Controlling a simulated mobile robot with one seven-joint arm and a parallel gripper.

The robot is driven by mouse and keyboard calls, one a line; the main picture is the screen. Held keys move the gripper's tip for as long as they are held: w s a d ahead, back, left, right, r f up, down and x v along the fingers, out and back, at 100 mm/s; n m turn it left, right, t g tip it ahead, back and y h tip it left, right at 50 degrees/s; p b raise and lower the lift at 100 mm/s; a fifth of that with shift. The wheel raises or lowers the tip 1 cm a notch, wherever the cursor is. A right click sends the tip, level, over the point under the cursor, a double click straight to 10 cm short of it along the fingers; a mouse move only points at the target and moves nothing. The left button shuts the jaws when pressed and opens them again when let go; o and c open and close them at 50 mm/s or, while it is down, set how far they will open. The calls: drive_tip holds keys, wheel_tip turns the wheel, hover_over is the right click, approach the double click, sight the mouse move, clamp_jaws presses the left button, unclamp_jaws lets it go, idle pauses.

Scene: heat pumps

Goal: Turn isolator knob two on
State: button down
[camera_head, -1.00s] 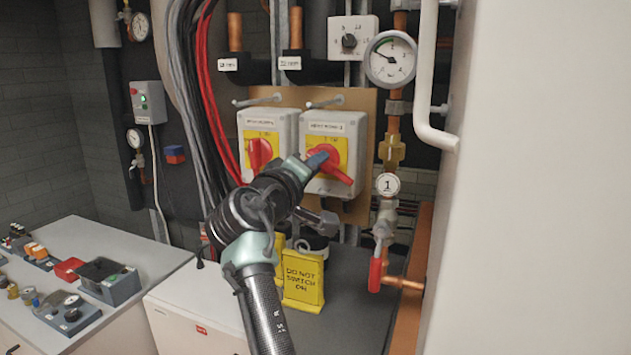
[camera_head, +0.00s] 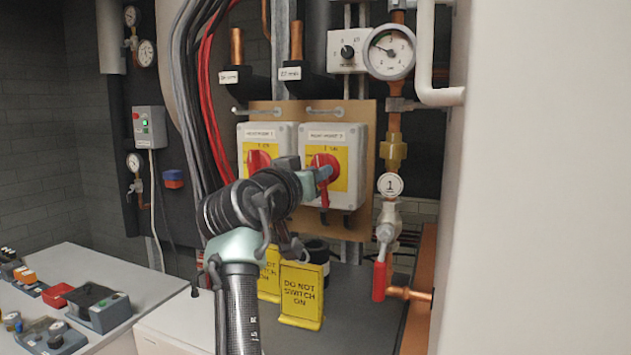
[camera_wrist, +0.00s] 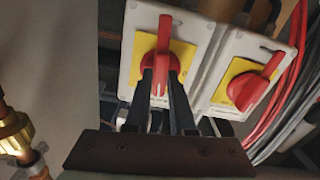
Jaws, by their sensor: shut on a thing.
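Two grey isolator boxes with yellow plates and red knobs sit side by side on a brown board. The right isolator's red knob (camera_head: 323,168) has its handle pointing nearly straight down in the head view. My gripper (camera_head: 322,174) is at this knob, shut on its handle. In the wrist view the two dark fingers (camera_wrist: 161,84) stand on either side of the red handle (camera_wrist: 163,52). The left isolator's red knob (camera_head: 258,161) is partly hidden by my arm in the head view. It also shows in the wrist view (camera_wrist: 247,87), with its handle slanted.
Yellow "DO NOT SWITCH ON" signs (camera_head: 301,293) stand below the boxes. A copper pipe with a gauge (camera_head: 389,51) and a red-handled valve (camera_head: 379,281) runs to the right. Red and black cables (camera_head: 212,110) hang at the left.

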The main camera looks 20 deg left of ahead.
drive_tip(key=shift+f+m, duration=0.1)
drive_tip(key=shift+m, duration=0.6)
drive_tip(key=c, duration=0.8)
unclamp_jaws()
drive_tip(key=shift+o, duration=0.2)
drive_tip(key=shift+s+b, duration=0.1)
drive_tip(key=shift+b, duration=0.25)
drive_tip(key=s+b, duration=0.3)
drive_tip(key=s, duration=0.9)
drive_tip(key=shift+s+a+b, duration=0.2)
drive_tip(key=shift+s+b, duration=0.15)
drive_tip(key=shift+s, duration=0.05)
